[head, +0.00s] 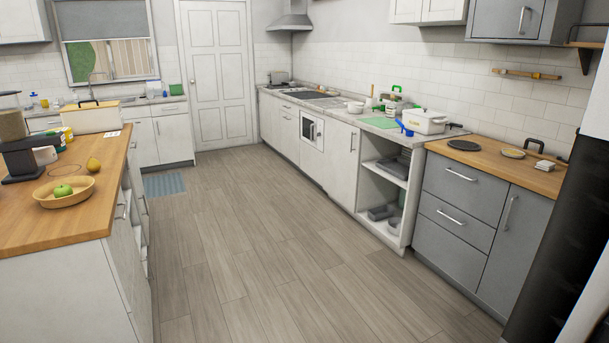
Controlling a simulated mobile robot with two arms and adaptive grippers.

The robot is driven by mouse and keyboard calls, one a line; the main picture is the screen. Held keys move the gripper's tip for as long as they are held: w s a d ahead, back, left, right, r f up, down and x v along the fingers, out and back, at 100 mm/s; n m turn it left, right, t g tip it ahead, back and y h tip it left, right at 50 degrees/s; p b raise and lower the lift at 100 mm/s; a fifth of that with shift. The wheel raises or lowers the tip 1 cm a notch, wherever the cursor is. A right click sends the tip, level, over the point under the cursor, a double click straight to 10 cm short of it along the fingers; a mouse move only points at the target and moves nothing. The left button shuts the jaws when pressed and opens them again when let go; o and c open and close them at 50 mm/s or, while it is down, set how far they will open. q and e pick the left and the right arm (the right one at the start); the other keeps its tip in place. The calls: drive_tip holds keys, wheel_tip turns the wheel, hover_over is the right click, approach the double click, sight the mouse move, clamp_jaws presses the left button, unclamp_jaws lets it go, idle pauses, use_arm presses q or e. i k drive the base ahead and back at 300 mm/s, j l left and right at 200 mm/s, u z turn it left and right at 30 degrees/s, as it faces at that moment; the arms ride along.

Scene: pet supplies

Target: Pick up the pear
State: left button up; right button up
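A yellow-brown pear (94,164) stands on the wooden top of the island counter (50,225) at the left, near its right edge. It is just behind a shallow round wooden bowl (80,198) that holds a green apple (63,190). The pear is in full view and nothing touches it from what I can see. Neither of my grippers shows in the head view.
A dark-based dispenser (20,165) and a bread box (90,118) also stand on the island. A wide wooden floor (240,235) lies clear between the island and the right-hand cabinets (460,215). A blue mat (164,184) lies beyond the island.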

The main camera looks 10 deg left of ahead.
sight(93, 165)
drive_tip(key=i+u, duration=0.25)
drive_tip(key=i, duration=0.35)
drive_tip(key=i+l+u, duration=0.1)
drive_tip(key=i+u, duration=0.15)
drive_tip(key=i, duration=0.35)
drive_tip(key=i+l+u, duration=0.25)
drive_tip(key=i, duration=0.3)
